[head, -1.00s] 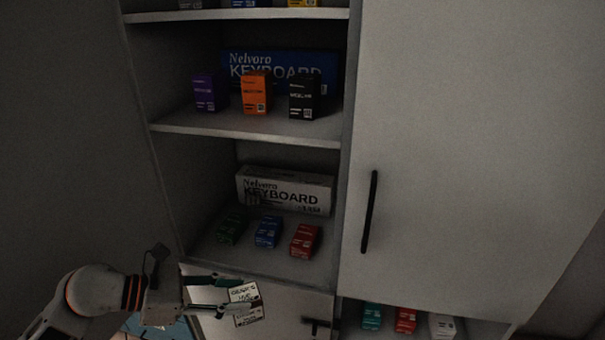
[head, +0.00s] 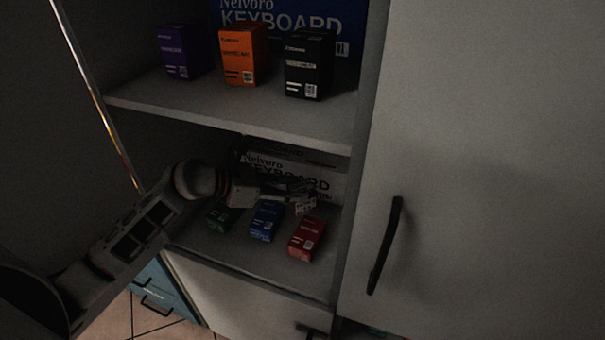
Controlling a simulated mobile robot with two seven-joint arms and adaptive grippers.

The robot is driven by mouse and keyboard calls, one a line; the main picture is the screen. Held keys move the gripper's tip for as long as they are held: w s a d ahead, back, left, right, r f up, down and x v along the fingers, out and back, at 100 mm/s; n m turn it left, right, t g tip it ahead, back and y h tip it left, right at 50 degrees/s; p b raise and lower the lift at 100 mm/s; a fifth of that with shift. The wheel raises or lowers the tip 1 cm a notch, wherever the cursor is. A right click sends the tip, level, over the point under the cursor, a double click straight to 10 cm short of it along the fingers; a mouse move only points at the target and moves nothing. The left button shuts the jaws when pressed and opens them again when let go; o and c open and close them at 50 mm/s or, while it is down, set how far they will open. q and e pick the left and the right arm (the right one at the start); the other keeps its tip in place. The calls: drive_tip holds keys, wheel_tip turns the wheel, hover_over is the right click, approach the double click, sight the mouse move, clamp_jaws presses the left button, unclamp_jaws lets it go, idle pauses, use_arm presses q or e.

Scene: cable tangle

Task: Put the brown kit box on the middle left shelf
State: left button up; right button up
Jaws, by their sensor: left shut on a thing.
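My left gripper (head: 298,190) reaches into the lower of the two open shelf bays, in front of the white keyboard box, and is shut on a small box. The held kit box (head: 306,208) shows only as a small patch with pale lettering; its brown colour is hard to tell in the dim light. It is above the red box, and I cannot tell whether it touches anything. The shelf (head: 245,252) under it carries small boxes in a row. My right gripper is not in view.
Green (head: 220,215), blue (head: 266,221) and red (head: 307,238) boxes stand on this shelf, before a white keyboard box (head: 335,178). The shelf above (head: 225,112) holds purple, orange and black boxes. A closed door (head: 480,150) with a black handle (head: 385,245) is at right.

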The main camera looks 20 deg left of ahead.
sight(302, 189)
use_arm(q)
drive_tip(key=w, duration=0.6)
drive_tip(key=shift+y, duration=0.3)
drive_tip(key=f+b, duration=0.1)
drive_tip(key=f, duration=0.1)
drive_tip(key=f+b, duration=0.3)
drive_tip(key=f, duration=0.1)
drive_tip(key=shift+s+d, duration=0.15)
drive_tip(key=shift+d, duration=0.1)
drive_tip(key=shift+f+b, duration=0.4)
drive_tip(key=shift+b, duration=0.1)
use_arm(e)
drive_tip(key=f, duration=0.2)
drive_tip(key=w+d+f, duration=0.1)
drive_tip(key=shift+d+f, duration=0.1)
use_arm(q)
drive_tip(key=shift+r, duration=0.1)
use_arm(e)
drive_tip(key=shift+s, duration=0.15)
use_arm(q)
drive_tip(key=shift+f, duration=0.55)
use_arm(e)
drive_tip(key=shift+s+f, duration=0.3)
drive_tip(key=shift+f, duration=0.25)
use_arm(q)
drive_tip(key=o, duration=1.4)
